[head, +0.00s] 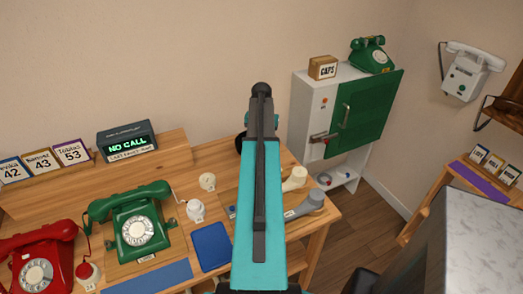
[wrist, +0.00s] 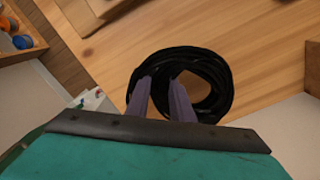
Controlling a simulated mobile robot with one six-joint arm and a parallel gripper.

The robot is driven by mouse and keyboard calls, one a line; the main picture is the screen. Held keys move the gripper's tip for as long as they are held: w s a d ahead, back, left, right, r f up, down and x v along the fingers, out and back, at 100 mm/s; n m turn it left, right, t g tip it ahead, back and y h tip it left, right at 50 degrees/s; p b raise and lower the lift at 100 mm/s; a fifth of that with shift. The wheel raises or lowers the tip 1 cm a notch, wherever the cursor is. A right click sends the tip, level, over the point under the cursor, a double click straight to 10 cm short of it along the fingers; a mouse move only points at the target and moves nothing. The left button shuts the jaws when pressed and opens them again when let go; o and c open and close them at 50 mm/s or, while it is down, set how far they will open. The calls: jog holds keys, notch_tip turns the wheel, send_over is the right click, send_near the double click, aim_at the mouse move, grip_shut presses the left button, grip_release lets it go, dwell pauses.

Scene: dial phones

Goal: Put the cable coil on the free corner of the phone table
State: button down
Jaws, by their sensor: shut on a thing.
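The black cable coil (wrist: 222,88) shows in the wrist view, between and beyond the purple fingers of my gripper (wrist: 160,88). My gripper is shut on the near side of the coil. Bare wood lies beyond the coil in that view; I cannot tell whether the coil touches it. In the head view my teal arm hides the gripper, and a dark curved edge (head: 240,143) beside the arm may be the coil. The wooden phone table (head: 284,161) holds a red phone (head: 36,270) and a green phone (head: 138,228) on its left part.
A NO CALL display (head: 127,142) and number cards stand at the back left. A blue pad (head: 210,247), a beige handle (head: 295,178) and a grey handle (head: 308,204) lie near the arm. A white cabinet (head: 304,110) with a green door stands right of the table.

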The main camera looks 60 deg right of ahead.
jog(key=shift+f, duration=0.1)
dwell(0.3)
jog(key=shift+f+p, duration=0.7)
jog(key=shift+f, duration=0.95)
jog(key=shift+f, duration=0.1)
jog(key=c, duration=1.5)
grip_release()
jog(key=shift+r, duration=0.2)
notch_tip(320, 180, up, 10)
jog(key=b, duration=0.2)
jog(key=shift+b, duration=0.4)
jog(key=shift+r, duration=0.9)
